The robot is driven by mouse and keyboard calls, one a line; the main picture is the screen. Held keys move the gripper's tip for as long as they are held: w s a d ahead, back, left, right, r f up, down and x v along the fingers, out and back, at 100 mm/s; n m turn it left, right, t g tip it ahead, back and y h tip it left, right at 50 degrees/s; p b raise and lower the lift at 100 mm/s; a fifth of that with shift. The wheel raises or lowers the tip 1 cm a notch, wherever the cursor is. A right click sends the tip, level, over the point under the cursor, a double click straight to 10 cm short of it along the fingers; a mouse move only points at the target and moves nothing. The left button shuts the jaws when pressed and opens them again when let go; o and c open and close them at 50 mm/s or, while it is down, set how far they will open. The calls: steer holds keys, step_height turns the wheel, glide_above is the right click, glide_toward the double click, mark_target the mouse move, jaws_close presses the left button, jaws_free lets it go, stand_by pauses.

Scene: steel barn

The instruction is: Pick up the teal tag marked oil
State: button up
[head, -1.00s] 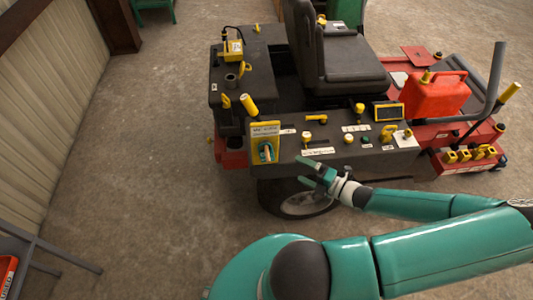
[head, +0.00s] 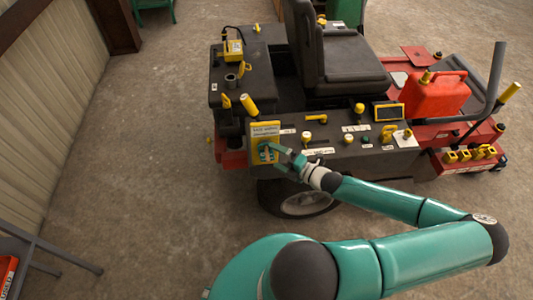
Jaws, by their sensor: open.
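No tag with a readable "oil" marking can be made out in the head view. A small teal round piece with a pale handle (head: 265,153) is on the yellow panel (head: 264,131) at the front left corner of the red and black machine. The panel's writing is too small to read. My gripper (head: 276,154) is open, with its fingertips right at this teal piece. They partly cover it, and I cannot tell whether they touch it.
The machine's dark side console (head: 345,150) has several yellow knobs and white labels. A black seat (head: 335,60) rises behind it, and a red fuel can (head: 437,95) stands to the right. A grey frame (head: 40,255) is at lower left. The concrete floor between is clear.

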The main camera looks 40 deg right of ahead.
steer(key=shift+x, duration=1.8)
steer(key=c, duration=0.8)
steer(key=shift+o, duration=0.2)
steer(key=shift+r, duration=0.2)
